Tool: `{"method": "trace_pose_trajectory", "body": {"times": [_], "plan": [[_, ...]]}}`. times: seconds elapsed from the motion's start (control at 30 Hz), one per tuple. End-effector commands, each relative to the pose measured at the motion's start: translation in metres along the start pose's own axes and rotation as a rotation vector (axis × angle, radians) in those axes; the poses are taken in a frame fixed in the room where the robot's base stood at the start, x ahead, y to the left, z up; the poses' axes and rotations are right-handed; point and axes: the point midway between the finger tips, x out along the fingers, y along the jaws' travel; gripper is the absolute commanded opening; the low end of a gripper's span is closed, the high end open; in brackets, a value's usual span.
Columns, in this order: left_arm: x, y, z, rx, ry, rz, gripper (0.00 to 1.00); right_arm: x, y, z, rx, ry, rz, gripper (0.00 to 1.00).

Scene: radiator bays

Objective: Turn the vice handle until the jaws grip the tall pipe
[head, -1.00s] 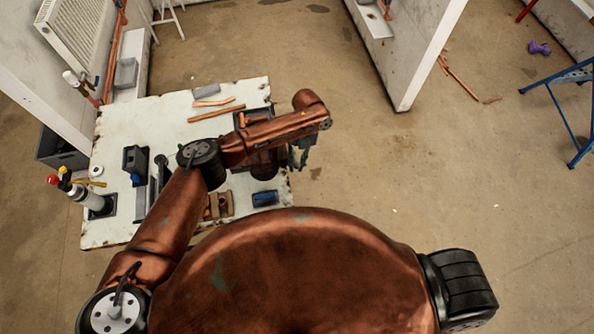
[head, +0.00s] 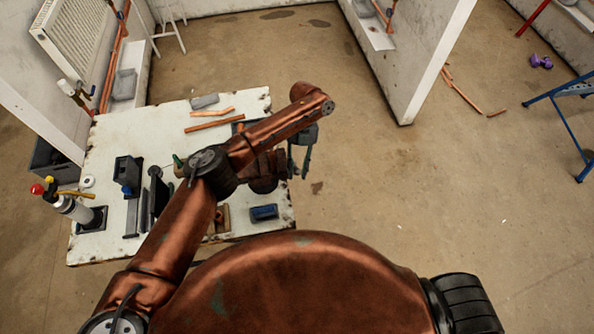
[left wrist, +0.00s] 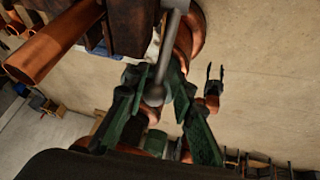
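In the left wrist view, the grey metal vice handle (left wrist: 167,45), with its ball end, runs down between the green fingers of my left gripper (left wrist: 158,76). The fingers are drawn in close on both sides of it. Dark brown blocks (left wrist: 130,25), apparently part of the vice, stand beside it. A thick copper pipe (left wrist: 55,42) with an open end lies left of them; I cannot tell whether the jaws touch it. In the head view, my left gripper (head: 300,160) is at the table's right edge, and my arm hides most of the vice. My right gripper (left wrist: 214,78) shows small, fingers apart and empty.
The white worktable (head: 120,140) carries copper pieces (head: 214,124), a blue item (head: 264,212), a dark block (head: 127,172) and a torch (head: 70,208). A partition wall (head: 410,60) stands beyond. Floor right of the table is clear up to a blue stand (head: 560,110).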

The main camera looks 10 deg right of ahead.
Motion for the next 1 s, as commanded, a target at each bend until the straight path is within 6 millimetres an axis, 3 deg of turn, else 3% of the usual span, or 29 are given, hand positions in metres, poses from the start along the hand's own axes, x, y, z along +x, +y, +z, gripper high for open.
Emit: {"method": "trace_pose_trajectory", "body": {"times": [0.37, 0.7, 1.0], "plan": [[-0.003, 0.001, 0.000, -0.002, 0.004, 0.001, 0.26, 0.000, 0.002, 0.000, -0.001, 0.000, 0.002, 0.40], [-0.054, -0.001, 0.000, -0.003, 0.004, 0.002, 0.26, 0.000, 0.000, 0.000, 0.000, 0.000, 0.000, 0.40], [-0.072, -0.001, 0.000, -0.002, 0.004, 0.002, 0.26, 0.000, -0.001, 0.000, 0.000, 0.000, 0.000, 0.40]]}}
